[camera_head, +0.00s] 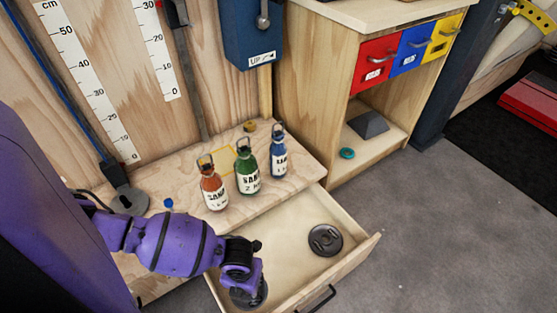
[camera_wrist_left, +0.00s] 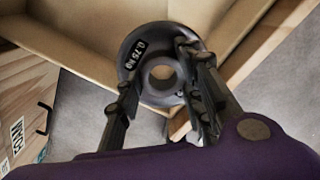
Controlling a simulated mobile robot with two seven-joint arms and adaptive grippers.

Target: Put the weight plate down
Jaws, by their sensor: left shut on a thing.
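My left gripper (camera_head: 246,280) is shut on a dark round weight plate (camera_head: 250,298), at the near left end of the open wooden drawer (camera_head: 352,262). In the left wrist view the plate (camera_wrist_left: 137,78) is marked "0.75 KG" and has a hole in its middle. The left gripper's fingers (camera_wrist_left: 160,92) lie at its two sides, the right one partly over its face. Whether the plate touches the drawer cannot be told. A second dark plate (camera_head: 325,240) lies flat in the drawer, to the right. My right gripper is not in view.
Orange (camera_head: 212,187), green (camera_head: 246,170) and blue (camera_head: 278,155) sand bottles stand on the wooden bench top (camera_head: 185,225) behind the drawer. A cabinet with red, blue and yellow drawers (camera_head: 375,65) stands at the right. The drawer floor between the plates is clear.

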